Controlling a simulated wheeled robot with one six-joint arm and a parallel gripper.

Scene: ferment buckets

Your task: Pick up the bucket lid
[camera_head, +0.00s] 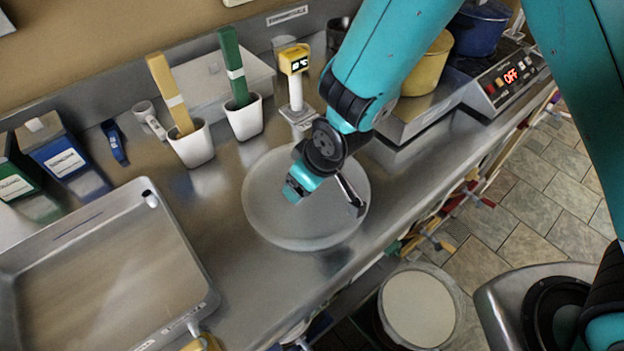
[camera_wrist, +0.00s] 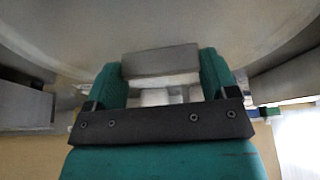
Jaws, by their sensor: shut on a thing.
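The bucket lid (camera_head: 268,218), a wide round pale translucent disc, is over the steel counter in the head view. My gripper (camera_head: 297,186) is at the middle of the lid, pointing down, and hides part of it. In the wrist view my gripper (camera_wrist: 162,78) has its teal fingers on either side of a grey block (camera_wrist: 160,62), which looks like the lid's grip. The broad pale underside or face of the lid (camera_wrist: 160,22) fills the top of that view. I cannot tell whether the lid touches the counter.
A large steel tray (camera_head: 190,255) lies left. White cups (camera_head: 192,148) and a yellow-topped meter (camera_head: 295,60) stand behind the lid. A yellow bucket (camera_head: 430,68) and blue bucket (camera_head: 482,30) stand right, near a scale display (camera_head: 511,76). A pale-topped round container (camera_head: 418,308) is below the counter edge.

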